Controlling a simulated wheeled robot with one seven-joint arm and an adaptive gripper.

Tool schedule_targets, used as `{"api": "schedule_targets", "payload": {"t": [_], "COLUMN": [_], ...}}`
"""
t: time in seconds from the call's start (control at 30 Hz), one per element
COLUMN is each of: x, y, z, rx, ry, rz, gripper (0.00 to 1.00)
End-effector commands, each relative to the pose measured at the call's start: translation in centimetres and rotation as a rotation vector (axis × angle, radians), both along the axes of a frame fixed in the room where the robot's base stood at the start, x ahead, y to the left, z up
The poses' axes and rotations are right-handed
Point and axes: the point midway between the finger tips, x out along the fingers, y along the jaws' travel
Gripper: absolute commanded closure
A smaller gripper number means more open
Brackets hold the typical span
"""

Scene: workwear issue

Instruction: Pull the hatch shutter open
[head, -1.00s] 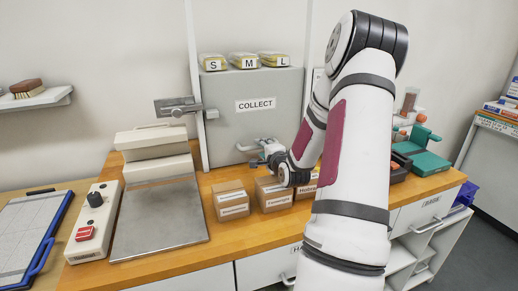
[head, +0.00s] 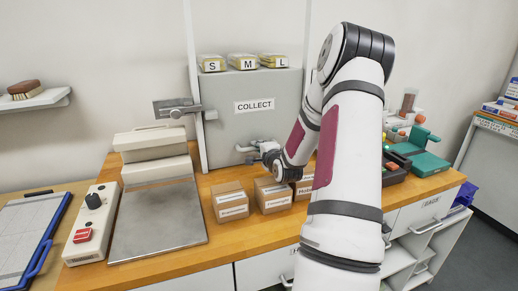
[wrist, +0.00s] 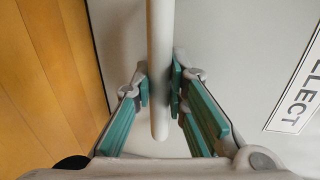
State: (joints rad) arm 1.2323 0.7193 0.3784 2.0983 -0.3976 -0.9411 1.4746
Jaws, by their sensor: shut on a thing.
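The hatch shutter (head: 225,117) is a grey panel with a "COLLECT" sign, standing above the back of the wooden counter. It also fills much of the wrist view (wrist: 235,60). Its pale bar handle (head: 243,148) is low on the panel; in the wrist view the handle (wrist: 159,40) runs between my fingers. My gripper (wrist: 160,85) is shut on the handle, with the green pads on both sides of the bar. In the head view my gripper (head: 262,151) is small and partly hidden by my wrist. My arm covers the area right of the shutter.
Small cardboard boxes (head: 230,201) stand on the counter (head: 225,240) just in front of the shutter. A metal latch (head: 178,108) is on the frame at left. Packets marked S, M and L (head: 243,62) lie above the shutter. A flat grey plate device (head: 158,215) is at left.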

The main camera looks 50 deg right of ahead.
Motion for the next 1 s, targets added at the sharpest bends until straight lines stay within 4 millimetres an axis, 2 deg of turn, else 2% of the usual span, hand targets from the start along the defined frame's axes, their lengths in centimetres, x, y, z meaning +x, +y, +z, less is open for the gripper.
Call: {"api": "schedule_targets", "payload": {"t": [0.17,0.37,1.0], "x": [-0.1,-0.2,-0.4], "y": [0.0,0.0,0.1], "z": [0.6,3.6,19.6], "rx": [0.001,-0.004,-0.006], "ry": [0.001,-0.003,-0.007], "rz": [0.000,0.002,0.002], "gripper": [1.00,1.00,1.00]}}
